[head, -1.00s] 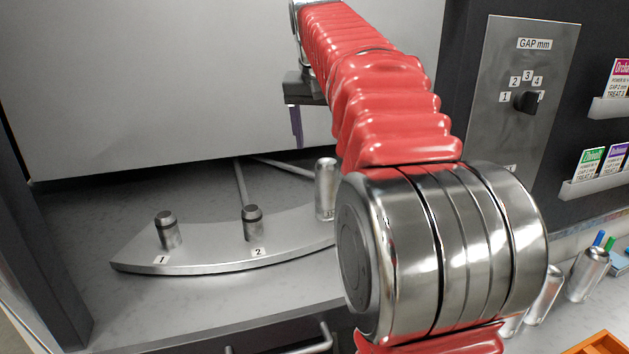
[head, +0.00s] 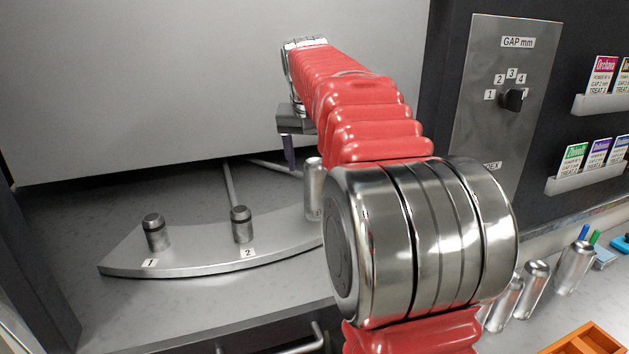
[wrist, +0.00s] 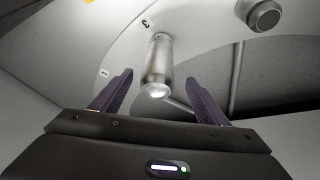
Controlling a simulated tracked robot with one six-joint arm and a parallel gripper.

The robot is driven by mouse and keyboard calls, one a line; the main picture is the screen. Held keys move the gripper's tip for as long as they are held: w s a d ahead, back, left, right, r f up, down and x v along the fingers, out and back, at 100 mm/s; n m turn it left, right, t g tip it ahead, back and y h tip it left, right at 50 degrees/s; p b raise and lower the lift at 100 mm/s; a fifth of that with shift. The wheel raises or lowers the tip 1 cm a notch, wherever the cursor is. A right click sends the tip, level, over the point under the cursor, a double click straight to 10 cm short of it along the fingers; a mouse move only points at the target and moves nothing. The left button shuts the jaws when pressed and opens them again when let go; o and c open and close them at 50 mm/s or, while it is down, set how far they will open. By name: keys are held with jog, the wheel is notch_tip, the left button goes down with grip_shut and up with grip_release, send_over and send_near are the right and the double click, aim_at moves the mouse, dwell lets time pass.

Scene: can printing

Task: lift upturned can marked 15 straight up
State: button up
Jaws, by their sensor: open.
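A bare silver can (head: 313,188) stands on the curved metal plate (head: 190,260), to the right of the peg labelled 2. In the wrist view the can (wrist: 158,68) stands by the label 3, its shiny end towards the camera. No 15 can be read on it. My gripper (wrist: 159,78) is open, with one dark purple finger on each side of the can's line, and the can is not gripped. In the head view one finger (head: 289,150) shows just left of the can's top; my arm hides part of the area on the right.
Bare pegs 1 (head: 155,232) and 2 (head: 241,224) stand on the plate. A large grey panel (head: 200,80) hangs behind and above. Several cans (head: 537,275) and an orange tray (head: 585,340) are on the right bench. A gap dial (head: 512,99) is on the right wall.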

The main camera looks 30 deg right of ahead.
aim_at(315, 177)
jog(key=shift+w+d+f, duration=0.15)
jog(key=shift+f, duration=0.4)
jog(key=shift+x, duration=2.6)
jog(key=shift+d, duration=0.15)
jog(key=shift+c, duration=0.4)
jog(key=shift+r, duration=0.1)
jog(key=c, duration=1)
notch_tip(315, 177, up, 10)
jog(key=shift+f, duration=0.1)
